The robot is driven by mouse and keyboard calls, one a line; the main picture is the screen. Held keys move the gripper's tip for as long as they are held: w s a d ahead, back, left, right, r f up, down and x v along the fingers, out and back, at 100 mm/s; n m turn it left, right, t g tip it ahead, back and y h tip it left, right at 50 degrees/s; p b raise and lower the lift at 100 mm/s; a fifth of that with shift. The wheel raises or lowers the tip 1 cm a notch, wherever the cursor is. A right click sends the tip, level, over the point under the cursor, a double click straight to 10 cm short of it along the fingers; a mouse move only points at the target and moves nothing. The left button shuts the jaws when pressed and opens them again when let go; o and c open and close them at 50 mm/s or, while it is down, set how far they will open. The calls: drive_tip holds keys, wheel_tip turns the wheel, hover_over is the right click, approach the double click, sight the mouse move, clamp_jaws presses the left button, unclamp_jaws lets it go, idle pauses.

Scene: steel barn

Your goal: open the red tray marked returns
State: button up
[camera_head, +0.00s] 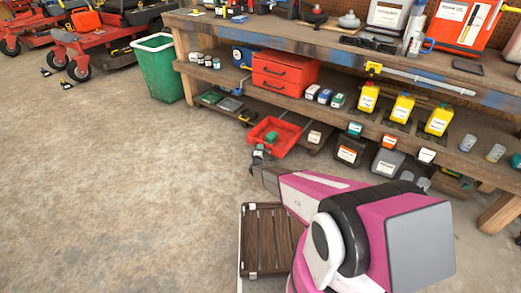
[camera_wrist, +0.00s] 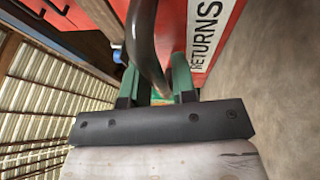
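The red tray (camera_head: 290,140) sits low at the front of the workbench in the head view, open at the top, with a small green item inside. In the wrist view its red face (camera_wrist: 236,14) carries a white label reading RETURNS (camera_wrist: 207,38). A dark curved handle (camera_wrist: 146,35) stands out from that face. My gripper (camera_head: 257,155) is at the tray's near left side. In the wrist view its green fingers (camera_wrist: 157,80) are apart, one on each side of the handle. Small gaps seem to show beside the handle; contact is unclear.
The workbench (camera_head: 290,35) holds a red drawer box (camera_head: 284,73) and yellow bottles (camera_head: 402,108). A green bin (camera_head: 155,68) stands left.

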drive_tip(key=shift+r, duration=0.5)
drive_tip(key=shift+o, duration=1.2)
wheel_tip(320, 180, up, 3)
drive_tip(key=shift+s, duration=0.1)
drive_tip(key=o, duration=0.8)
drive_tip(key=shift+s+a+r, duration=0.9)
drive_tip(key=shift+a+r, duration=0.2)
drive_tip(key=s+a+r, duration=0.3)
drive_tip(key=shift+a+r, duration=0.1)
drive_tip(key=shift+r, duration=0.05)
drive_tip(key=shift+s+a+r, duration=0.65)
drive_tip(key=shift+a, duration=0.15)
drive_tip(key=c, duration=1)
drive_tip(key=shift+s+a+r, duration=0.15)
drive_tip(key=shift+s+a, duration=0.2)
drive_tip(key=shift+a, duration=0.2)
drive_tip(key=shift+s+a+r, duration=0.1)
drive_tip(key=shift+s+a, duration=0.25)
drive_tip(key=shift+a, duration=0.2)
drive_tip(key=shift+c, duration=0.2)
drive_tip(key=shift+w+f, duration=0.1)
drive_tip(key=shift+f, duration=0.05)
